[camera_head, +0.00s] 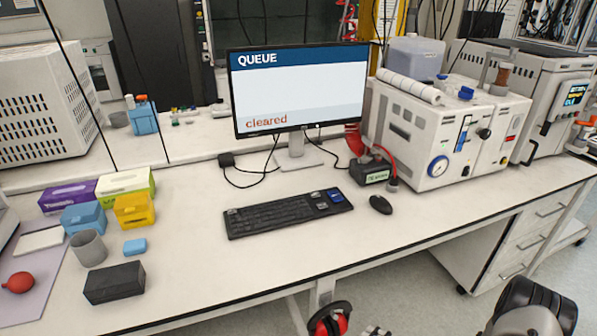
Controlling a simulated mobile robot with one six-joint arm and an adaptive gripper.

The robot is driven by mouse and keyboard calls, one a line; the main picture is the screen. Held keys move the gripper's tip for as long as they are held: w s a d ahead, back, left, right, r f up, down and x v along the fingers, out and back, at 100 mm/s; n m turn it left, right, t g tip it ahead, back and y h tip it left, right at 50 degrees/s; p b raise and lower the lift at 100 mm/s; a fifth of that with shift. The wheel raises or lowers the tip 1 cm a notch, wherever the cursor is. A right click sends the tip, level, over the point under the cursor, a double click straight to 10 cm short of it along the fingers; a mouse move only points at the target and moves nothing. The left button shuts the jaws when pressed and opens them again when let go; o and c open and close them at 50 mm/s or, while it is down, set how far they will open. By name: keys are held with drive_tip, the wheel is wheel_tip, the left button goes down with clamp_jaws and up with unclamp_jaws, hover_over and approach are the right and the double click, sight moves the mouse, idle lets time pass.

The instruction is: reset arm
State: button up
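A dark rounded part of my arm (530,306) shows at the bottom right, in front of the bench and over the floor. A small grey piece pokes up at the bottom edge, left of it; it may be the top of my gripper (375,331), but nearly all of it is cut off by the frame. Its fingers do not show, so I cannot tell whether it is open or shut or holds anything. The monitor (300,90) on the bench reads "QUEUE" and "cleared".
A white bench (330,245) spans the view, with a keyboard (285,212), mouse (381,204) and white reactor unit (440,130). Boxes and a grey cup (89,248) crowd its left end. Red earmuffs (329,320) hang below the front edge. Drawers (530,240) stand under the right end.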

drive_tip(key=s+a+r+n+g, duration=0.1)
drive_tip(key=a+r+n+g, duration=0.3)
drive_tip(key=r, duration=0.9)
drive_tip(key=s+a+r+n+g, duration=0.1)
drive_tip(key=a+r+n+g, duration=0.3)
drive_tip(key=r, duration=1)
drive_tip(key=s+r+n+t+h, duration=0.2)
drive_tip(key=s+r+h, duration=0.7)
drive_tip(key=s+r, duration=0.8)
drive_tip(key=shift+d+n+t+h, duration=0.2)
drive_tip(key=shift+n+t+h, duration=0.15)
drive_tip(key=shift+t, duration=0.35)
drive_tip(key=shift+c, duration=0.4)
